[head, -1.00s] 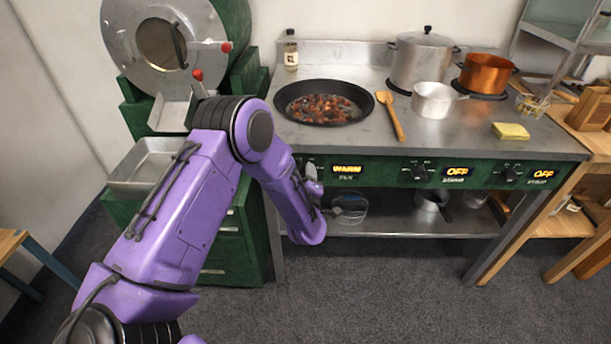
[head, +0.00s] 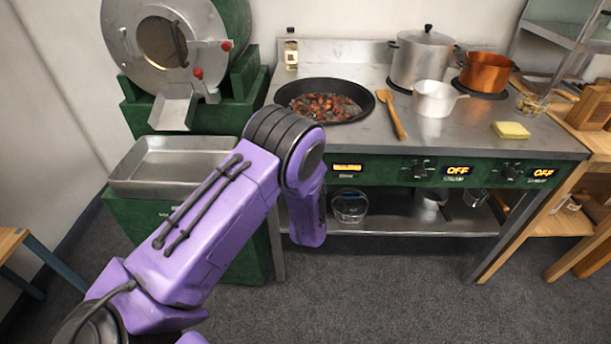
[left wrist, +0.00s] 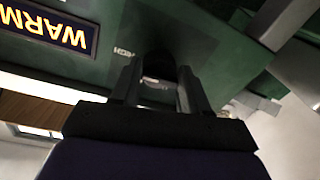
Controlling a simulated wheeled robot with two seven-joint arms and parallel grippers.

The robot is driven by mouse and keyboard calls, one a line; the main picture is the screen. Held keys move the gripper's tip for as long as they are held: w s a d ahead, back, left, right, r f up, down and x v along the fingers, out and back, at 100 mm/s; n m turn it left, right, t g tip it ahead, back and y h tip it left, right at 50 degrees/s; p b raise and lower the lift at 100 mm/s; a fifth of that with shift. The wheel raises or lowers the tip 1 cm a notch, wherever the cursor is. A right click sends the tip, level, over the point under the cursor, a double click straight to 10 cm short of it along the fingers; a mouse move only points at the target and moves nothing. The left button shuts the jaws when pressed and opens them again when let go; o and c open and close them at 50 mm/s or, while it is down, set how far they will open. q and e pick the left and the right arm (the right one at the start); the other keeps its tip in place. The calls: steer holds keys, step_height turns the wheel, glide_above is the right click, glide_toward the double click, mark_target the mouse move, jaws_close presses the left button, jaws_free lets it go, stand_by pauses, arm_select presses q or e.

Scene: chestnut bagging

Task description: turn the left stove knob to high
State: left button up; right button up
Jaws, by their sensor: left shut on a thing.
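The left stove knob (left wrist: 159,66) is a dark shape on the green front panel in the left wrist view. My left gripper (left wrist: 160,82) is shut on it, one finger on each side. The knob's pointer and most dial marks are hidden or too dark to read. The lit display (left wrist: 48,27) beside it reads WARM, upside down in that view. In the head view this display (head: 347,168) is too small to read now, and my left arm hides the knob and gripper. My right gripper is not in view.
A black pan of chestnuts (head: 322,102) sits on the stove above the left knob. The middle knob (head: 421,170) and right knob (head: 510,172) have displays reading OFF. A metal tray (head: 170,165) lies left of the stove. A glass bowl (head: 349,206) stands on the shelf below.

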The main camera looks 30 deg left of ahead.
arm_select(q)
steer(key=shift+m, duration=0.3)
steer(key=o, duration=1)
steer(key=shift+d, duration=0.1)
steer(key=v, duration=1)
steer(key=shift+s+d+b, duration=0.1)
steer(key=shift+s+b, duration=0.1)
steer(key=shift+b, duration=0.15)
